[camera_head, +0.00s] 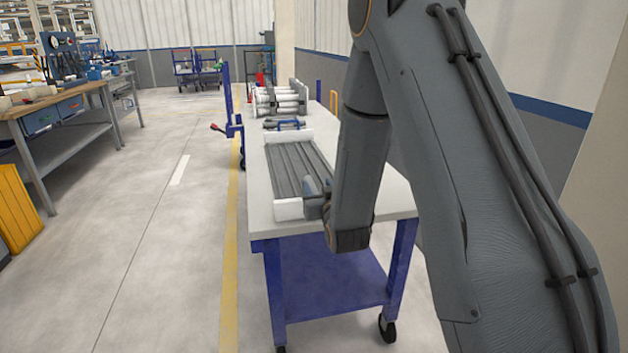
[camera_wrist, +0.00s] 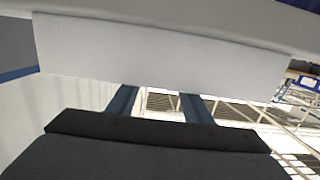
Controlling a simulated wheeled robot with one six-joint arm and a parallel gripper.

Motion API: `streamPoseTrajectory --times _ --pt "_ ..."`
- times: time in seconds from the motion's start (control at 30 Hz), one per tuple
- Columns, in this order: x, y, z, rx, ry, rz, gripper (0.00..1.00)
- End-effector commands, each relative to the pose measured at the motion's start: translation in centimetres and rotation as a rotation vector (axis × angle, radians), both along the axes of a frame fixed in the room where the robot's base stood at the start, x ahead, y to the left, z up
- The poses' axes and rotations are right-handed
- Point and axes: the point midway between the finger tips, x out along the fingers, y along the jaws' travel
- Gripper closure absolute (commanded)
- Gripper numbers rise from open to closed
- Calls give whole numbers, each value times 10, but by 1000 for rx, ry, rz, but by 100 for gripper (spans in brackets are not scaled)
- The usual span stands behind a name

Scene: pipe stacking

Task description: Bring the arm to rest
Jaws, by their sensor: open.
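My arm comes down from the upper right in the head view, and my gripper (camera_head: 317,194) is low over the near end of the table. It is beside the near white end piece (camera_head: 288,209) of a rack of long grey pipes (camera_head: 296,165). In the wrist view, the two blue-grey fingers of my gripper (camera_wrist: 159,98) stand apart with nothing seen between them. A broad white panel (camera_wrist: 160,50) fills the view beyond the fingertips. I cannot tell whether the fingers touch it. My arm hides part of the table's right side.
The white-topped table (camera_head: 378,203) has blue legs and wheels. The floor (camera_head: 165,230) between is clear.

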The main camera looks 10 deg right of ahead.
Motion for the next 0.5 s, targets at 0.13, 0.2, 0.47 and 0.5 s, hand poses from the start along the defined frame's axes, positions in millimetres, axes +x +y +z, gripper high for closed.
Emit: streamPoseTrajectory --times 0.13,0.2,0.47,0.5 --pt "-2 2 6 2 -9 1 54" --pt "-2 2 7 3 -11 0 54" --pt "-4 2 20 4 -15 1 54" --pt "-6 2 26 4 -15 1 54"
